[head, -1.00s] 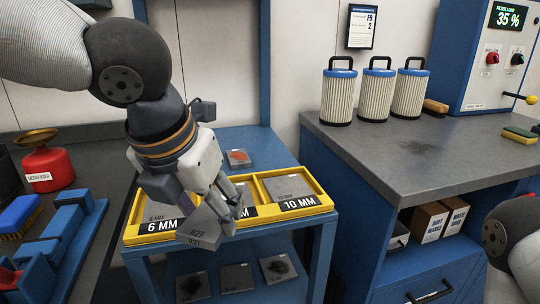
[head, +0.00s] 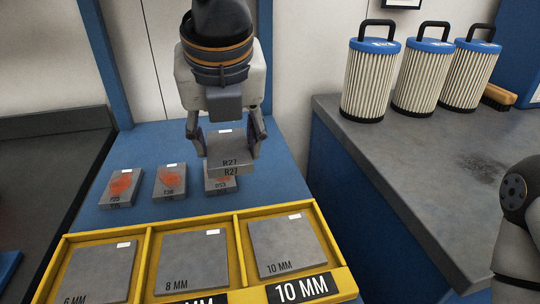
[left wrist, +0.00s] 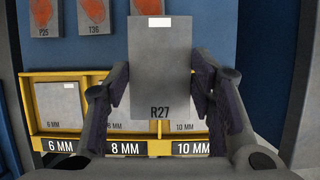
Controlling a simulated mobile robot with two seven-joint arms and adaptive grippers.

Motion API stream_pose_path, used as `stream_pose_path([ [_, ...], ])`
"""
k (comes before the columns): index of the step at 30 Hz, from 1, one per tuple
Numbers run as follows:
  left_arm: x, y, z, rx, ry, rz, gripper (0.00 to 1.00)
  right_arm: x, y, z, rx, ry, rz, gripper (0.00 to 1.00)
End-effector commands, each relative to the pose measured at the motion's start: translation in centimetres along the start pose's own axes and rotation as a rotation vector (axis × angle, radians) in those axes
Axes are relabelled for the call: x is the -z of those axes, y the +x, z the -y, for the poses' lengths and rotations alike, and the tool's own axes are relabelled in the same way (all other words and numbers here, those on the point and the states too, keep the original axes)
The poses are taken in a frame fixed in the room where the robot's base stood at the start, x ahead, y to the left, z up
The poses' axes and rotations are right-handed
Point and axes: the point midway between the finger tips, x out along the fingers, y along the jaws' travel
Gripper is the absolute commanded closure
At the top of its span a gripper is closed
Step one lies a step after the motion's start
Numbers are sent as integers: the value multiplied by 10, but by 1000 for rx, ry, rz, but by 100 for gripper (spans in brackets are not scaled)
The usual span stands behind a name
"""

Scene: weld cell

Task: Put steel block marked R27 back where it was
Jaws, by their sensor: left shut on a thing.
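The steel block marked R27 (head: 232,149) is a plain grey block with a small white label. My left gripper (head: 228,140) is shut on it by its two sides and holds it above the blue table top, behind the yellow tray. In the left wrist view, block R27 (left wrist: 160,65) sits between the fingers. A block marked D53 (head: 220,184) lies on the table below and is partly hidden by R27. The yellow tray (head: 190,222) has three compartments, marked 6 MM, 8 MM and 10 MM, each with a grey plate in it. My right gripper is not in view.
Two blocks with orange-red patches, P25 (head: 122,186) and T36 (head: 170,181), lie left of D53 on the blue table (head: 145,143). Filter cartridges (head: 370,80) stand on the grey bench (head: 400,160) at right. Bare blue surface lies right of D53.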

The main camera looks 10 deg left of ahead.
Motion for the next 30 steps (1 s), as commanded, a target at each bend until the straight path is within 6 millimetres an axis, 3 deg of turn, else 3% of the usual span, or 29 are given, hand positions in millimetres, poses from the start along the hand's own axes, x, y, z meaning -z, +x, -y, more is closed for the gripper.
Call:
stream_pose_path([
  [12,-52,64,50,0,0,2,100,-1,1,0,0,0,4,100],
  [18,-58,107,66,-2,1,-4,100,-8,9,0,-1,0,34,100],
  [26,-64,129,75,0,1,-1,100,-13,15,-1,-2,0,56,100],
  [30,-59,149,77,-1,4,1,100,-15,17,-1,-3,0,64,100],
])
